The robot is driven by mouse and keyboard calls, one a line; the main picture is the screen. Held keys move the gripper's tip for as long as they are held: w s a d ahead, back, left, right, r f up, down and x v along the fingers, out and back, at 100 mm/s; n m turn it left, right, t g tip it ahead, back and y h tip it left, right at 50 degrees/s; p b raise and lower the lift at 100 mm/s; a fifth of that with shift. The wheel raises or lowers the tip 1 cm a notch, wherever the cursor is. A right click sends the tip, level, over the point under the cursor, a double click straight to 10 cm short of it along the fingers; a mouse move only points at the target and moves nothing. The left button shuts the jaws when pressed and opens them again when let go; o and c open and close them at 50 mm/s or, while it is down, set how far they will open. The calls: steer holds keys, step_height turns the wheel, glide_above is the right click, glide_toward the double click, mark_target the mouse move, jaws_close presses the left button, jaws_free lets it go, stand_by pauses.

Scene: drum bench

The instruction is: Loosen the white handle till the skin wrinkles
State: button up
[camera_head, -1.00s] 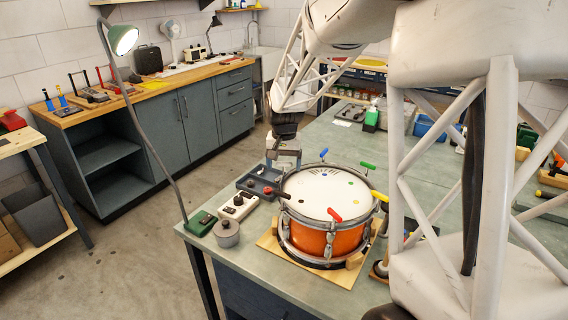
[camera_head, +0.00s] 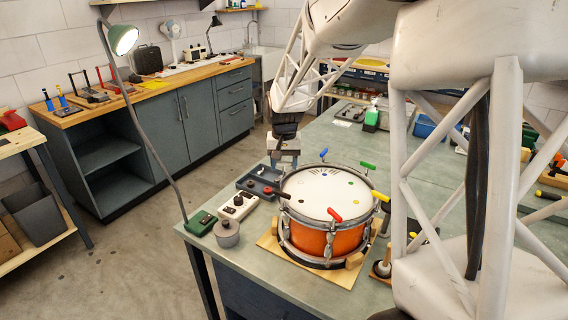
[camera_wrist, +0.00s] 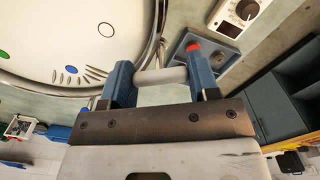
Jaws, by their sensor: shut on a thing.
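The orange drum (camera_head: 314,240) stands on the bench with a pale skin (camera_head: 318,188) that bears coloured dots. The white handle (camera_wrist: 162,76) shows in the wrist view, lying between the two blue fingers of my gripper (camera_wrist: 161,77) just outside the drum's metal rim. My gripper is shut on it. In the head view my gripper (camera_head: 284,158) is at the drum's far-left edge and the white handle is hidden. In the wrist view several short dark streaks, like wrinkles, fan across the skin (camera_wrist: 50,35) near this handle.
Blue (camera_head: 323,153), green (camera_head: 367,165), yellow (camera_head: 380,196), red (camera_head: 335,214) and black (camera_head: 284,194) handles stand around the rim. A dark tray (camera_head: 247,183), a white box with a knob (camera_head: 238,207) and a grey pot (camera_head: 227,235) lie left of the drum.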

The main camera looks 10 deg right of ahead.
mark_target(284, 162)
steer(key=n, duration=0.4)
steer(key=shift+n, duration=2.4)
steer(key=o, duration=0.9)
steer(key=shift+r, duration=0.1)
steer(key=shift+r, duration=3.85)
